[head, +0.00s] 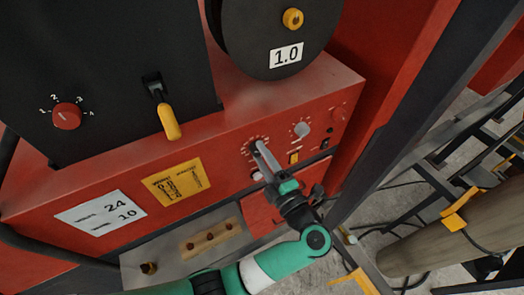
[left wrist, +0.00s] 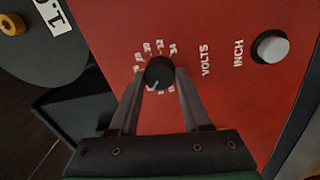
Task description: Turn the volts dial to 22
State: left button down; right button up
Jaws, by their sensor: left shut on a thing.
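The volts dial (left wrist: 160,73) is a round black knob on the red panel, with white numbers around it and the word VOLTS beside it. A short pale mark on the knob points toward the lower left in the left wrist view; the numbers are too small to read surely. My left gripper (left wrist: 160,84) is shut on the dial, one finger on each side. In the head view my left gripper (head: 260,150) reaches the dial from below right, and its fingers hide most of the knob. My right gripper is not in view.
An INCH knob (left wrist: 269,48) with a pale cap sits beside the dial. A red knob (head: 67,116) numbered 1 to 4, a yellow-handled lever (head: 169,120), a white sign (head: 100,213) reading 24 and 10, and a yellow label (head: 177,185) are on the machine. A black reel (head: 275,35) hangs above.

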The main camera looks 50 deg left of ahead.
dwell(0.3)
pick_arm(q)
jog(key=shift+c, duration=1.8)
grip_release()
jog(key=b+v, duration=0.3)
jog(key=v, duration=0.8)
jog(key=shift+d+b, duration=0.3)
jog(key=shift+s, duration=0.15)
